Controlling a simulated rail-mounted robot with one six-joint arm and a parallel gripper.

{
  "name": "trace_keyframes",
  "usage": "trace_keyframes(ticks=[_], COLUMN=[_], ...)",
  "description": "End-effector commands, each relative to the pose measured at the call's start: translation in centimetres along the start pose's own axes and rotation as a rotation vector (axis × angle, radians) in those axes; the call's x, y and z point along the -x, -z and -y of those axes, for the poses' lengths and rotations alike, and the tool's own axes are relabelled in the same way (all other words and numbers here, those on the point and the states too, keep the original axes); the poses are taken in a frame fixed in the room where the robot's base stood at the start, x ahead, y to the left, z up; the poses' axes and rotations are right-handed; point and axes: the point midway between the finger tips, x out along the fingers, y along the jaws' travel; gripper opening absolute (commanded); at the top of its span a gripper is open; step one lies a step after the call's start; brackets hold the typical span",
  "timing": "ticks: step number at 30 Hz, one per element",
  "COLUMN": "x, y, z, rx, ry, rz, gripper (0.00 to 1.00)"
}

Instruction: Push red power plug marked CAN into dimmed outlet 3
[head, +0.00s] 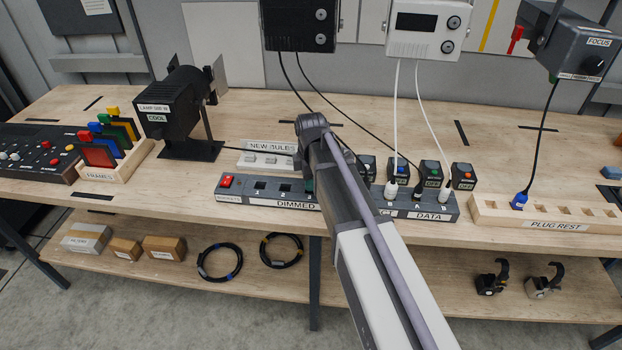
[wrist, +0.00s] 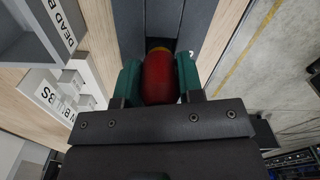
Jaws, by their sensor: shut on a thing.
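The red plug (wrist: 160,80) shows in the wrist view between the two teal fingers of my gripper (wrist: 159,75), which is shut on it. A yellow-orange band shows at its far end, against or just above the dark outlet strip (wrist: 143,20); I cannot tell how deep it sits. No CAN mark is readable. In the head view the strip labelled DIMMED (head: 262,201) lies along the table's front, with a red switch (head: 226,181) at its left end. My gripper (head: 309,186) is over its right part, mostly hidden by my arm, as is outlet 3.
The DATA strip (head: 455,209) with plugged white leads lies right of my arm. The PLUG REST (head: 600,226) holds a blue plug (head: 519,201). A NEW BULBS box (head: 268,157) stands behind the DIMMED strip. A black lamp (head: 183,103) and frames rack (head: 120,168) stand left. Cables hang behind my arm.

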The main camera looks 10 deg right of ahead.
Motion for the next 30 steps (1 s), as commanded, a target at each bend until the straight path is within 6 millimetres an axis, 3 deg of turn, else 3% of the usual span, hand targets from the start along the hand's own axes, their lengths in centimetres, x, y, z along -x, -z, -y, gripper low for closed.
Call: trace_keyframes(ticks=[20,21,30], x=[-1.9,-1.8,-1.7], y=[0.0,0.0,0.0], z=[0.0,0.0,0.0], rx=[0.0,0.0,0.0], ry=[0.0,0.0,0.0], rz=[0.0,0.0,0.0], gripper=[0.06,0.37,0.65])
